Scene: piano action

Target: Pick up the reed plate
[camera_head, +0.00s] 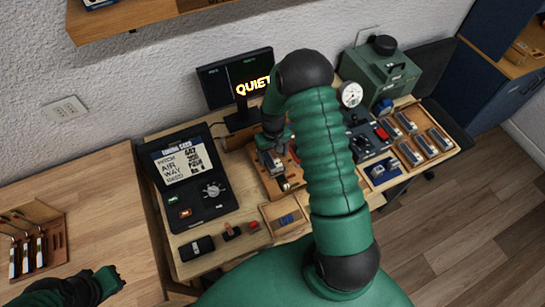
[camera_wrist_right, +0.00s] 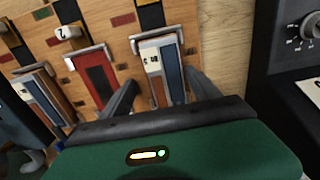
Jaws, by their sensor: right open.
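In the right wrist view, a blue-grey and white plate (camera_wrist_right: 172,72) with a small printed label, probably the reed plate, stands in a slot of a wooden board under a metal bracket. My right gripper (camera_wrist_right: 161,80) is open, with one dark finger on each side of this plate. I cannot tell whether the fingers touch it. In the head view my right gripper (camera_head: 272,155) is over the wooden board (camera_head: 291,183), partly hidden by my own arm. My left gripper (camera_head: 108,282) is at the lower left, over the left table; its jaw state is unclear.
A similar plate (camera_wrist_right: 40,98) and a red slot (camera_wrist_right: 97,80) lie left of my right gripper. An open black case (camera_head: 205,190) stands left of the board, a monitor (camera_head: 237,85) behind. A green machine (camera_head: 380,75) and several plate trays are at the right.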

